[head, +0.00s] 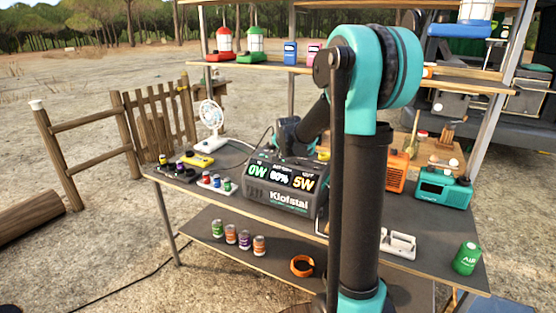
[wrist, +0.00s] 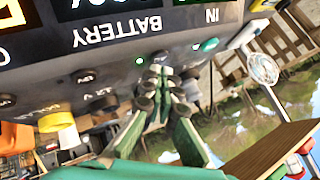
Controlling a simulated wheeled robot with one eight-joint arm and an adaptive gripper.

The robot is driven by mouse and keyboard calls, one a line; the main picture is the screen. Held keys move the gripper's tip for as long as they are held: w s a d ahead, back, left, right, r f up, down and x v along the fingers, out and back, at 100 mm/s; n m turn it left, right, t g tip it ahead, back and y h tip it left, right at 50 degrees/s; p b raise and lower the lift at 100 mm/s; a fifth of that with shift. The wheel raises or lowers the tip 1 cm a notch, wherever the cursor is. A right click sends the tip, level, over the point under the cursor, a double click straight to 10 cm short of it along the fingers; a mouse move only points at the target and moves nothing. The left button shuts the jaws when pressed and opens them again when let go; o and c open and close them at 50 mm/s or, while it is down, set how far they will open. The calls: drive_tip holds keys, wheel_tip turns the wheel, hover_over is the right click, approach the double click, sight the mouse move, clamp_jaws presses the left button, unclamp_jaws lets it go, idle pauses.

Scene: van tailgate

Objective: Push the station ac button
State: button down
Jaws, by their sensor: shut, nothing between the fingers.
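The power station (head: 285,188) is a dark box marked "Klofstal" on the table, with a lit display reading 0W, 80% and 5W. In the wrist view its panel (wrist: 110,60) appears upside down, with "BATTERY" and "IN" legible. A small green light (wrist: 139,61) glows on it beside my fingertips. My gripper (wrist: 158,82) is shut and empty, its tips at the panel; contact is unclear, and the tips hide the spot beneath them. In the head view my gripper (head: 292,146) is over the station's top. I cannot tell which control is the AC button.
In the wrist view, dark knobs and a yellow plug (wrist: 57,120) lie left of the fingers. A white fan (head: 211,117) stands left of the station; an orange radio (head: 396,172) and teal radio (head: 443,188) stand right. A shelf with lanterns (head: 255,43) runs above.

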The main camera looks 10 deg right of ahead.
drive_tip(key=shift+f, duration=0.2)
idle(0.4)
drive_tip(key=shift+f, duration=0.25)
idle(0.3)
drive_tip(key=shift+r, duration=0.45)
drive_tip(key=shift+r, duration=3)
